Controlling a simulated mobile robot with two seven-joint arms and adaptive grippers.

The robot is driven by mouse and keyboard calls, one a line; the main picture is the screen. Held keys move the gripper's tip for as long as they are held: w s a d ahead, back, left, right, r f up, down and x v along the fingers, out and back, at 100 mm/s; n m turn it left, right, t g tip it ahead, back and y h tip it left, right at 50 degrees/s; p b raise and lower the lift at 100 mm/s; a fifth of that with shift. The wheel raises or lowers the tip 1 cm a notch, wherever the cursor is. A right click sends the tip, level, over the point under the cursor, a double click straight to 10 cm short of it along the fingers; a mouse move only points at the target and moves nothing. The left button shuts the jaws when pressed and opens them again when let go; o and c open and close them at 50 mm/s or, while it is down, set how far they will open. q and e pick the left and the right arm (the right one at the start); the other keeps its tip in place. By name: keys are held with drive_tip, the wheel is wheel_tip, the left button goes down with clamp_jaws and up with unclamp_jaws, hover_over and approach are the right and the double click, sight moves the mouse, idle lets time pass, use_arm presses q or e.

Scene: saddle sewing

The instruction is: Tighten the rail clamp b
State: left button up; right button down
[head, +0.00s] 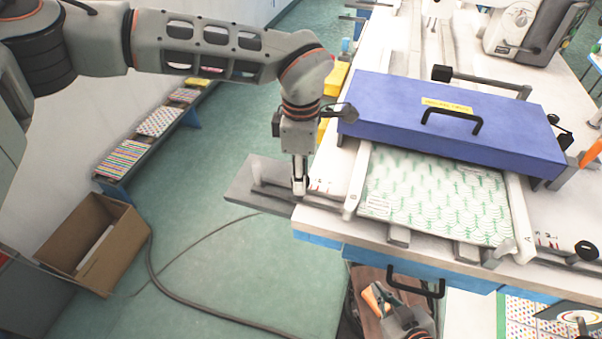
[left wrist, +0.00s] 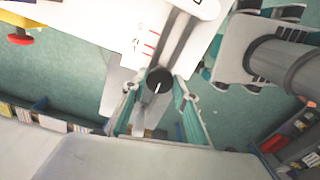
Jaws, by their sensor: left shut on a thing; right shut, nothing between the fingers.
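The white rail clamp b (head: 352,200) sits at the left end of the front rail, beside the left edge of the patterned sheet (head: 435,197). My left gripper (head: 299,187) points down at this end of the rail, over the table's left edge. In the left wrist view, its two fingers (left wrist: 158,105) close around a dark round knob (left wrist: 160,80) with a pale mark. The fingers hide the knob in the head view. My right gripper (head: 384,297) appears low at the bottom, below the table's front edge. It is shut and empty, and partly cut off.
A blue cover with a black handle (head: 490,102) lies behind the sheet. A second white clamp (head: 522,225) and a black knob (head: 586,250) are at the right. A cardboard box (head: 95,240) stands on the floor at left. The floor left of the table is mostly clear.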

idle(0.3)
use_arm(q)
drive_tip(key=o, duration=1.1)
drive_tip(key=shift+r, duration=0.15)
wheel_tip(320, 180, up, 12)
drive_tip(key=shift+f, duration=0.1)
